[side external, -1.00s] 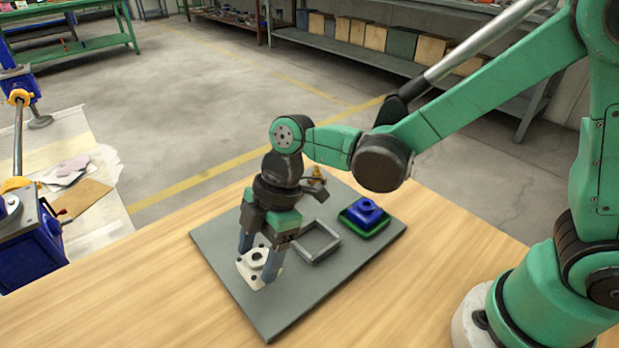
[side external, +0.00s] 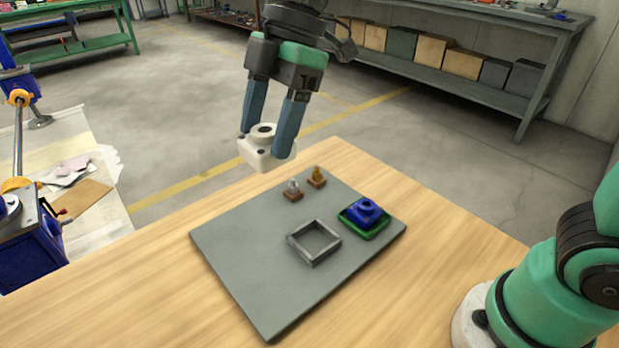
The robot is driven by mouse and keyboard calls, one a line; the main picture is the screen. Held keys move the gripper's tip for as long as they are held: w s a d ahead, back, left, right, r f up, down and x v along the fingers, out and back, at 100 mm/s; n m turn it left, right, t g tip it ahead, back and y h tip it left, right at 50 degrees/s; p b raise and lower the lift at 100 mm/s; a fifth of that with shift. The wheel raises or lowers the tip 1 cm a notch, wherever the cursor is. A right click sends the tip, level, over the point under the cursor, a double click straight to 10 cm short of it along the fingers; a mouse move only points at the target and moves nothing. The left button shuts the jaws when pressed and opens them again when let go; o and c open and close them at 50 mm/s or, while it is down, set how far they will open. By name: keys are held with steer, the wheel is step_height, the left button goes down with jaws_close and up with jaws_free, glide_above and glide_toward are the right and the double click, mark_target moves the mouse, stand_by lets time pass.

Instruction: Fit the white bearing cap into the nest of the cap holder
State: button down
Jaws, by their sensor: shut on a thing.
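The white bearing cap (side external: 258,152) is a square block with a raised round boss and dark holes. My gripper (side external: 267,140) is shut on it, a blue finger on either side, and holds it well above the grey board. A grey square open frame (side external: 301,254), which looks like the cap holder with its nest, stands on the board below and to the right of the cap. Its inside is empty. The cap and the frame are clearly apart.
A blue part (side external: 364,211) sits in a green holder (side external: 379,232) at the board's right. Two small fittings, one silver (side external: 293,188) and one brass (side external: 317,175), stand on brown bases at the back. The grey board (side external: 240,265) is bare at left and front.

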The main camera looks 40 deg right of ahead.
steer(key=d, duration=0.7)
step_height(320, 180, down, 15)
steer(key=shift+a+f, duration=0.1)
steer(key=shift+f, duration=2.3)
steer(key=shift+f, duration=0.1)
